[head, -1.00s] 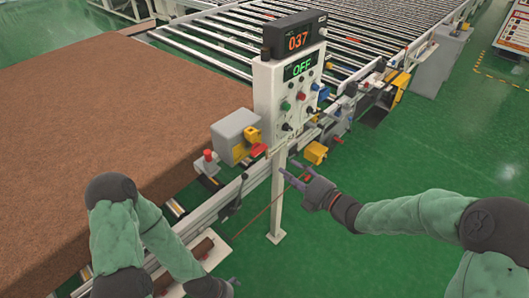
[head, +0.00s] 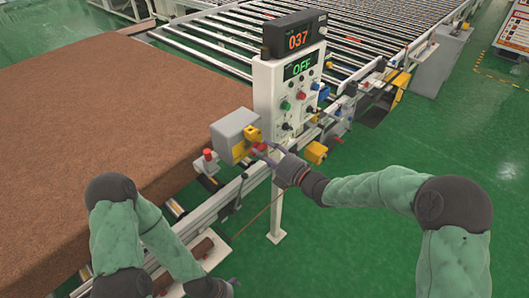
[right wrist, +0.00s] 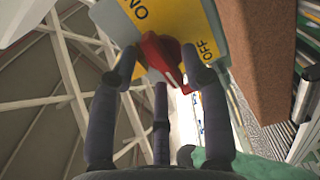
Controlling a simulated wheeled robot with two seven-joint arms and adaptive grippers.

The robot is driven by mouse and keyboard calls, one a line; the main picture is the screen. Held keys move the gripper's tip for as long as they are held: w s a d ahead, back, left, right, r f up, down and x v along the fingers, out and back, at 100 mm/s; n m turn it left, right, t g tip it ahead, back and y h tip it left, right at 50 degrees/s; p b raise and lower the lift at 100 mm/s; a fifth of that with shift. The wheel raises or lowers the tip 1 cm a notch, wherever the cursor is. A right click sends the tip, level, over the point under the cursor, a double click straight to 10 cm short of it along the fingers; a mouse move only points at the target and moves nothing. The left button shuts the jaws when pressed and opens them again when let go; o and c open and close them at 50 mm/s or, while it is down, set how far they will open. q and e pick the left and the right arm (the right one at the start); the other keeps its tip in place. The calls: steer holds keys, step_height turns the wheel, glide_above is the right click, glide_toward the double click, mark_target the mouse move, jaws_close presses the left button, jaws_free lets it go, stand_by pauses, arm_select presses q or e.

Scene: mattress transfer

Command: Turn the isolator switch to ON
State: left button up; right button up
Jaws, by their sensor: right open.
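The isolator switch is a red handle (right wrist: 158,56) on a yellow plate (right wrist: 178,18) marked ON and OFF. In the head view the yellow plate (head: 252,134) is on the side of a grey box (head: 233,128) left of the control post. My right gripper (head: 270,150) is at the switch. In the right wrist view its open fingers (right wrist: 162,68) are on either side of the red handle; I cannot tell whether they touch it. My left gripper (head: 232,284) hangs low near the bottom edge; its fingers are too small to judge.
The control post's panel (head: 285,100) carries buttons and a display (head: 300,66) reading OFF. A red button (head: 207,155) stands left of the grey box. A brown mattress (head: 90,100) lies at left, a roller conveyor (head: 370,35) behind.

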steer(key=shift+a, duration=0.1)
jaws_close()
steer(key=shift+m, duration=0.3)
steer(key=m+b, duration=0.1)
steer(key=m, duration=0.1)
steer(key=shift+w+f+m, duration=0.1)
steer(key=shift+f+m, duration=0.05)
steer(key=shift+m, duration=0.25)
steer(key=m, duration=0.3)
steer(key=shift+m+b, duration=0.3)
steer(key=shift+b, duration=0.1)
steer(key=m, duration=0.4)
steer(key=shift+w+m+p, duration=0.1)
steer(key=shift+m+p, duration=0.2)
steer(key=shift+p, duration=0.05)
steer(key=m+p, duration=0.2)
steer(key=m, duration=0.4)
steer(key=shift+f, duration=0.15)
steer(key=shift+m, duration=0.3)
